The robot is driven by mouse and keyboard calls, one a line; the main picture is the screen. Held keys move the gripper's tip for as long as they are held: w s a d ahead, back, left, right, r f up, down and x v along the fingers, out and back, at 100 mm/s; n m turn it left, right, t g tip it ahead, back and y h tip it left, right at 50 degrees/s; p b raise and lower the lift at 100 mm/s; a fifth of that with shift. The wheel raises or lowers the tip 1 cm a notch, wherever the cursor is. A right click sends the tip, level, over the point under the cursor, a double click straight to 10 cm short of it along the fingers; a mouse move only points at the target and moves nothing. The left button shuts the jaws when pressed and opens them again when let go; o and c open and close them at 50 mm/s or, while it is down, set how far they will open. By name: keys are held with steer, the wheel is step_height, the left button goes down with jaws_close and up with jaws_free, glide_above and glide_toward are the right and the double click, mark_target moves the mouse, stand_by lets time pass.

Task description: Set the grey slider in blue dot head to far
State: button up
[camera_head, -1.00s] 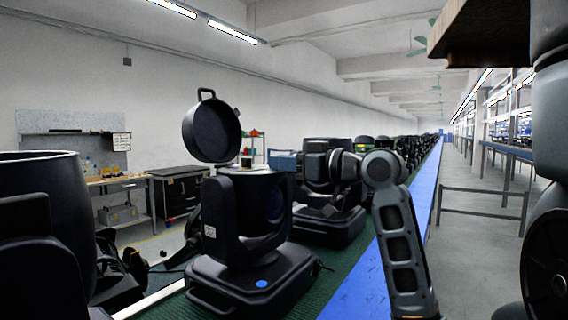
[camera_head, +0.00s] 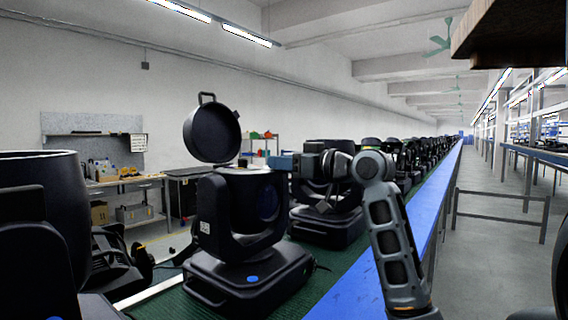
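The blue dot head (camera_head: 238,210) is a black moving-head light with a blue dot (camera_head: 252,278) on the front of its base. It stands upright on the green belt, left of the picture's middle. Its round lid (camera_head: 212,132) is swung up above the open top. The grey slider inside cannot be made out. My gripper (camera_head: 272,162) is at the right edge of the open top, at rim height, at the end of my arm reaching in from the right. It is too small here to tell whether its fingers are open.
Another black head (camera_head: 325,215) stands close behind, with a long row beyond it. A large dark head (camera_head: 45,220) fills the left edge. A blue rail (camera_head: 350,300) runs along the belt's right side. A workbench (camera_head: 125,182) stands at the back left.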

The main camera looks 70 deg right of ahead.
steer(key=shift+o, duration=1.1)
steer(key=b+v, duration=0.1)
steer(key=v, duration=0.6)
steer(key=shift+s, duration=0.4)
steer(key=shift+r, duration=0.1)
